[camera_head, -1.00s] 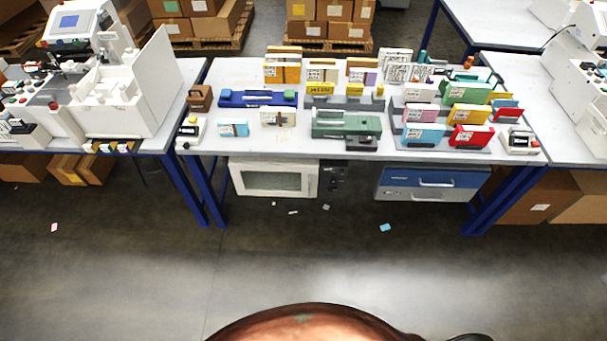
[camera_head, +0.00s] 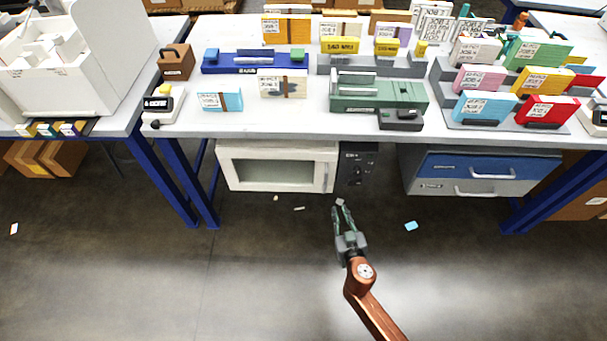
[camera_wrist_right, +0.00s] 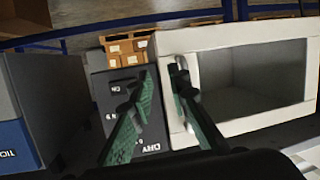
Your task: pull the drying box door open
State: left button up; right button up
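The white drying box (camera_head: 225,168) sits under the middle table, and its windowed door looks shut. The upright door handle (camera_head: 327,176) is at the door's right edge, beside the dark control panel (camera_head: 356,168). My right gripper (camera_head: 341,206) is in front of and below the handle, with its green fingers apart and nothing between them. In the right wrist view, the gripper (camera_wrist_right: 161,76) is open in front of the box. The handle (camera_wrist_right: 183,64) shows there by the right fingertip, partly hidden; I cannot tell whether they touch. My left gripper is out of view.
A drawer unit with a blue drawer (camera_head: 480,165) stands right of the box. Blue table legs (camera_head: 168,180) stand on the left. The table top (camera_head: 300,119) above holds several fixtures and labelled boxes. The floor in front is clear except for small scraps (camera_head: 411,226).

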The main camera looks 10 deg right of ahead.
jog(key=w+a+r+m+t+b, duration=0.1)
jog(key=w+a+r+t+b, duration=0.2)
jog(key=r, duration=0.6)
jog(key=w+b, duration=0.1)
jog(key=w, duration=0.6)
jog(key=shift+w+d+r, duration=0.1)
jog(key=shift+w+d, duration=0.05)
jog(key=shift+w, duration=0.25)
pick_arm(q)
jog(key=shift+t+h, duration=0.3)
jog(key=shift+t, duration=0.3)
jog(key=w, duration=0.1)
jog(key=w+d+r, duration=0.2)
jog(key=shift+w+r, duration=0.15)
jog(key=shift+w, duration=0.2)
pick_arm(e)
grip_shut()
